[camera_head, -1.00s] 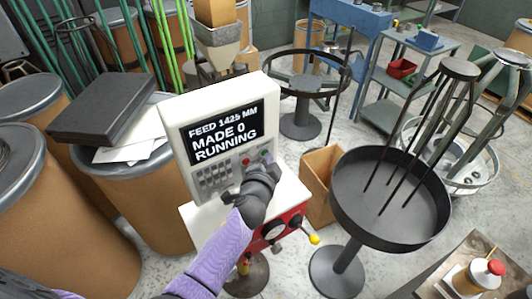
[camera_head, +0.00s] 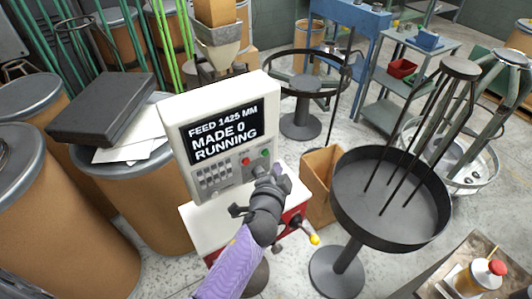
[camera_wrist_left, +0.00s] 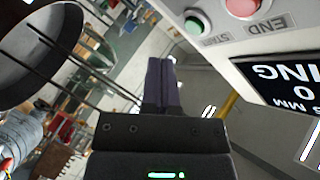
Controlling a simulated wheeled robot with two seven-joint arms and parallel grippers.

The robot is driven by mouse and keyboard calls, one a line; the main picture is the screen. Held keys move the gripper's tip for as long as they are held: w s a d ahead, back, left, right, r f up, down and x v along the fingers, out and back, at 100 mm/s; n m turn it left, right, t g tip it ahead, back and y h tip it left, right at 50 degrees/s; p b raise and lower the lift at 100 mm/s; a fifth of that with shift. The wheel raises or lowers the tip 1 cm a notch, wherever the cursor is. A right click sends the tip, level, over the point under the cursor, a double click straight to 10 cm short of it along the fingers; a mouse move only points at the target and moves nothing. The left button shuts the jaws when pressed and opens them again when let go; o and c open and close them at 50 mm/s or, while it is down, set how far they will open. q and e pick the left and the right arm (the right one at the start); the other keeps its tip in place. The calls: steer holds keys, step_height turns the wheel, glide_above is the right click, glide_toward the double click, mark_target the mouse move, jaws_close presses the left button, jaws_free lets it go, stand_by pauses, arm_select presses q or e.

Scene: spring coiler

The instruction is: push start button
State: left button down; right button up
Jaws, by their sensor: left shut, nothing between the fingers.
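The white control panel (camera_head: 222,92) stands in the middle of the head view, with a screen (camera_head: 222,131) reading "FEED 1425 MM, MADE 0, RUNNING". The green start button (camera_head: 265,153) shows at the panel's lower right, with a red button beside it. In the left wrist view the green button (camera_wrist_left: 195,22), labelled START, is near the top. The red END button (camera_wrist_left: 243,8) is next to it. My left gripper (camera_head: 276,174) is shut and empty, just below and in front of the green button. In the wrist view its fingers (camera_wrist_left: 161,66) are apart from the button. My right gripper is not in view.
A round black tray on a stand (camera_head: 390,230) is to the right. A cardboard box (camera_head: 320,188) stands between it and the machine. Brown drums (camera_head: 55,225) fill the left side. The red machine front with a yellow-knobbed lever (camera_head: 314,239) is below my gripper.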

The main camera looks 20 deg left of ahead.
arm_select(q)
steer(key=shift+s+d, duration=0.85)
steer(key=shift+d, duration=0.3)
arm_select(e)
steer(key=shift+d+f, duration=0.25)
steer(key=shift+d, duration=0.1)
arm_select(q)
steer(key=shift+d, duration=0.1)
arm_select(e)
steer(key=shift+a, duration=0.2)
arm_select(q)
steer(key=s+f+n+g+h+b, duration=0.1)
steer(key=s+f+g+b, duration=0.45)
steer(key=f, duration=0.85)
steer(key=s+f+n+g+h+b, duration=0.1)
steer(key=s+f+b, duration=0.1)
steer(key=s+f, duration=0.9)
steer(key=s+a+f+n+g+b, duration=0.2)
steer(key=s+a+f+g+b, duration=0.1)
steer(key=s+f, duration=0.7)
steer(key=s+a+f+n+g+b, duration=0.3)
steer(key=s+f, duration=0.7)
steer(key=s, duration=0.4)
steer(key=shift+a+f+g+b, duration=0.4)
steer(key=shift+a+g, duration=0.4)
steer(key=shift+g, duration=0.25)
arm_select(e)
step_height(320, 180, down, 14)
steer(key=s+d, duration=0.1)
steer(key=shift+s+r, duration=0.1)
